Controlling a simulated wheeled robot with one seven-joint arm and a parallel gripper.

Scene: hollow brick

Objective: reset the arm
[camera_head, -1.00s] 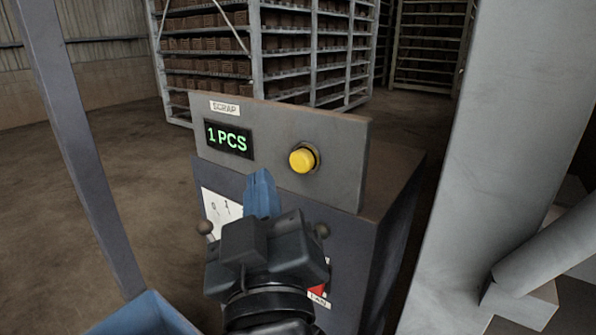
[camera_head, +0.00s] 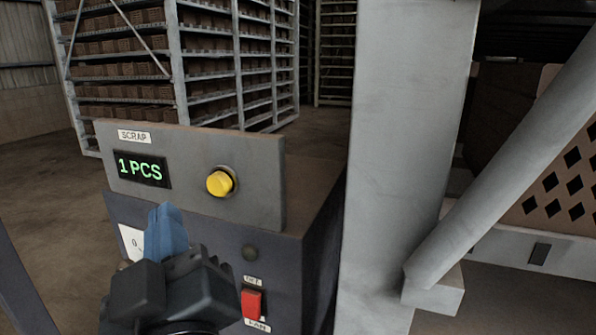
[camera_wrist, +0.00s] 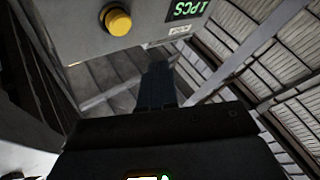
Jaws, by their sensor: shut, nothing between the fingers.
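My gripper (camera_head: 166,212) is in the lower left of the head view, its blue fingers together and pointing up, with nothing between them. It stands in front of a grey control box with a panel (camera_head: 200,200) on top. In the wrist view the fingers (camera_wrist: 158,72) look dark, with the panel beyond them. The fingers appear apart from the panel, though the exact gap is hard to tell.
The panel carries a "SCRAP" label, a display (camera_head: 140,169) reading "1 PCS" and a yellow button (camera_head: 220,182). A red switch (camera_head: 252,303) is below. A grey post (camera_head: 400,150) stands right of the box. Brick racks (camera_head: 215,60) stand behind.

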